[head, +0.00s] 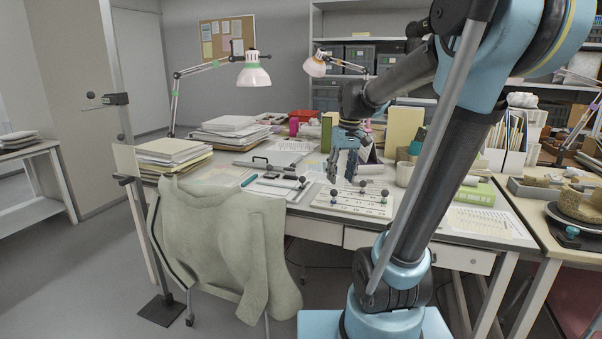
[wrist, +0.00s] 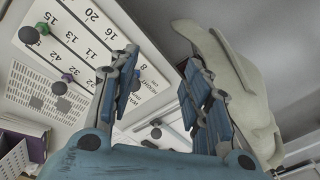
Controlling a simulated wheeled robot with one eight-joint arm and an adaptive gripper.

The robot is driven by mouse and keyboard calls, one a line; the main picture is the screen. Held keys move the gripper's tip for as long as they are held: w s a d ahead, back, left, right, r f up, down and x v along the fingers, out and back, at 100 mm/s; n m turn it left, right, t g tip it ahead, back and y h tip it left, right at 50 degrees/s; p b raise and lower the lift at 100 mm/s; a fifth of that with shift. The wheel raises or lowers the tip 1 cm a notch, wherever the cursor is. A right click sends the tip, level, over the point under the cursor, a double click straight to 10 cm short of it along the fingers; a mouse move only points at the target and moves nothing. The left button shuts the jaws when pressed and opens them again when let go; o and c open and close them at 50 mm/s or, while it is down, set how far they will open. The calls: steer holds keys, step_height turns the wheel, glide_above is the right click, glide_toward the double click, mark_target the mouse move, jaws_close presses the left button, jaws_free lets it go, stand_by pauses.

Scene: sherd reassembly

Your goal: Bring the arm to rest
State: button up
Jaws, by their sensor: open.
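My gripper (head: 345,165) hangs from my bent arm over the desk, fingers pointing down. In the wrist view my gripper (wrist: 155,95) has its two blue-padded fingers apart with nothing between them. Below and beside it lies a white numbered board (head: 345,204) with dark round-headed pegs standing on it. The board also shows at the upper left of the wrist view (wrist: 75,45), with printed numbers such as 20, 15 and 11. Whether the fingers clear the board by much is hard to tell.
A chair draped with a pale green garment (head: 225,235) stands at the desk's front. Paper stacks (head: 172,152), a desk lamp (head: 253,75) and a green box (head: 474,194) crowd the desk. A thin stand (head: 160,308) rises at left. Grey floor (head: 100,275) is open at left.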

steer(key=s+d+f+m, duration=0.1)
steer(key=s+d+f, duration=0.2)
steer(key=s+f, duration=0.4)
steer(key=s+d+f+m+t+h, duration=0.1)
steer(key=s+d+f+m, duration=0.1)
steer(key=s+f, duration=0.6)
steer(key=s+d, duration=0.1)
steer(key=s, duration=0.3)
steer(key=shift+m+t, duration=0.3)
steer(key=shift+w+f, duration=0.15)
steer(key=shift+w, duration=0.25)
stand_by(0.3)
